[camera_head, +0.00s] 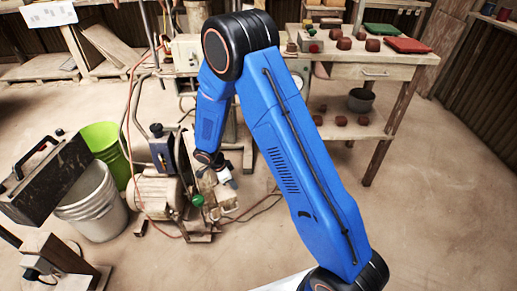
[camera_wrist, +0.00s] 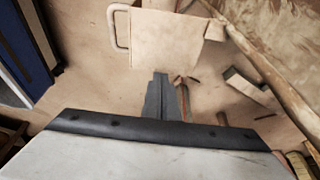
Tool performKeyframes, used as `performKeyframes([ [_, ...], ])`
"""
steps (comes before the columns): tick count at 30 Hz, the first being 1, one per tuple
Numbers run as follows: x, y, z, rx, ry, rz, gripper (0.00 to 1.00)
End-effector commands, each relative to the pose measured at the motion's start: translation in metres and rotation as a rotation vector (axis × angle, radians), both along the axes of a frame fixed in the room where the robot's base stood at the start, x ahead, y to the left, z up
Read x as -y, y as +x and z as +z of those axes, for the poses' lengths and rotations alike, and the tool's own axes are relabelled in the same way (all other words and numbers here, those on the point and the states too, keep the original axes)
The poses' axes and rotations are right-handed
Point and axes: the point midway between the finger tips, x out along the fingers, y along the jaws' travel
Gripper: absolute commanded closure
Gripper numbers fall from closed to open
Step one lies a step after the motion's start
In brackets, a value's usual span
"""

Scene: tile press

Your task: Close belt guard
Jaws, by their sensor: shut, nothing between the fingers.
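In the wrist view, a flat beige panel (camera_wrist: 166,38) with a pale bent handle (camera_wrist: 113,28) on its left edge lies beyond my gripper (camera_wrist: 160,77). It looks like the belt guard, but its hinge is not clear. My gripper is shut and empty, with its tips just short of the panel's near edge in the picture; I cannot tell whether they touch. In the head view, my gripper (camera_head: 228,182) is low beside the press machine, whose motor (camera_head: 153,195) stands on the floor. My arm hides part of the machine, and I cannot make out the guard there.
A workbench (camera_head: 350,70) with reddish-brown pieces stands behind at the right. A red hose (camera_head: 130,125) hangs beside the machine. The floor at the right is clear.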

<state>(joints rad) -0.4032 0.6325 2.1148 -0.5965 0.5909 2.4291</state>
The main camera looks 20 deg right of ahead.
Motion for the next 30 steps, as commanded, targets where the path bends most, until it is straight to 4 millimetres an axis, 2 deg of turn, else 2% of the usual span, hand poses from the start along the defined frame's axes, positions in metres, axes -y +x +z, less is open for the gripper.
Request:
performKeyframes([
  [1, -0.016, -0.004, 0.0, 0.0, 0.0, -0.025, 1.0],
  [6, -0.056, -0.015, 0.0, 0.0, 0.001, -0.017, 1.0],
  [12, -0.094, -0.019, 0.0, 0.001, 0.001, -0.018, 1.0],
  [19, -0.119, -0.018, 0.0, 0.001, 0.001, -0.018, 1.0],
  [30, -0.132, -0.017, 0.0, 0.004, 0.007, -0.016, 1.0],
])
